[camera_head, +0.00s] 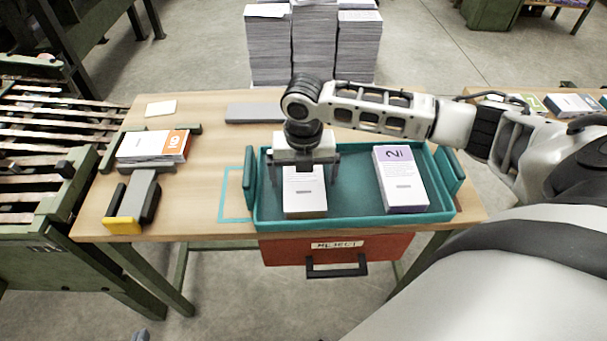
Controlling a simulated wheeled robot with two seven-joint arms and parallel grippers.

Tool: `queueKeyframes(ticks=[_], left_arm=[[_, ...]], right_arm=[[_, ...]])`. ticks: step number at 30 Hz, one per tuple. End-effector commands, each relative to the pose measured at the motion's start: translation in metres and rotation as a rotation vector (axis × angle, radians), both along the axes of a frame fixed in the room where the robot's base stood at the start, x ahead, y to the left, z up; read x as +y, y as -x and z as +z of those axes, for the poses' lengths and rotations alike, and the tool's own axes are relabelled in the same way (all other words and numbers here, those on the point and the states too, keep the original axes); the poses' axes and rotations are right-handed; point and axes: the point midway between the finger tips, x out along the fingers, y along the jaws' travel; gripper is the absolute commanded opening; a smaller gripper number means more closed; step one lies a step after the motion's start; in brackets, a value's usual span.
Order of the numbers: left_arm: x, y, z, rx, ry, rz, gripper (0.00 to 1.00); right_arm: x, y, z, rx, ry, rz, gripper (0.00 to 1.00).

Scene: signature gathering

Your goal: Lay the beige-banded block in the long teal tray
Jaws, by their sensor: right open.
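The long teal tray (355,222) sits on the wooden table. A white block (305,198) lies in its left half; its near end face looks beige-brown, and my gripper hides its far end. A white block with a purple band (400,182) lies in the tray's right half. My right gripper (304,178) comes in from the right and points down over the left block. Its jaws are open, one finger on each side of that block. My left gripper is not in view.
An orange-banded block (155,146) rests in a green holder at the left. A grey and yellow tool (135,203) lies in front of it. Tall paper stacks (313,45) stand behind the table. A red reject drawer (335,248) hangs below the tray.

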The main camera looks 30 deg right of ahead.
Motion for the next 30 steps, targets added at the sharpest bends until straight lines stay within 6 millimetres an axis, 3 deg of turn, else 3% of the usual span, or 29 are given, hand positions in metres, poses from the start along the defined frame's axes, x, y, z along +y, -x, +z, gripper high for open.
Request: queueKeyframes(ticks=[15, 21, 30], left_arm=[[0.001, 0.002, 0.004, 0.009, -0.017, -0.002, 0.0], [0.001, 0.001, 0.004, 0.01, -0.02, -0.003, 0.0], [0.002, 0.001, 0.002, 0.011, -0.023, -0.005, 0.0]], right_arm=[[0.0, -0.001, 0.1, -0.004, -0.001, 0.0, 0.99], [0.0, -0.001, 0.116, -0.001, 0.0, -0.001, 0.99], [0.0, -0.001, 0.117, -0.001, -0.001, -0.001, 0.99]])
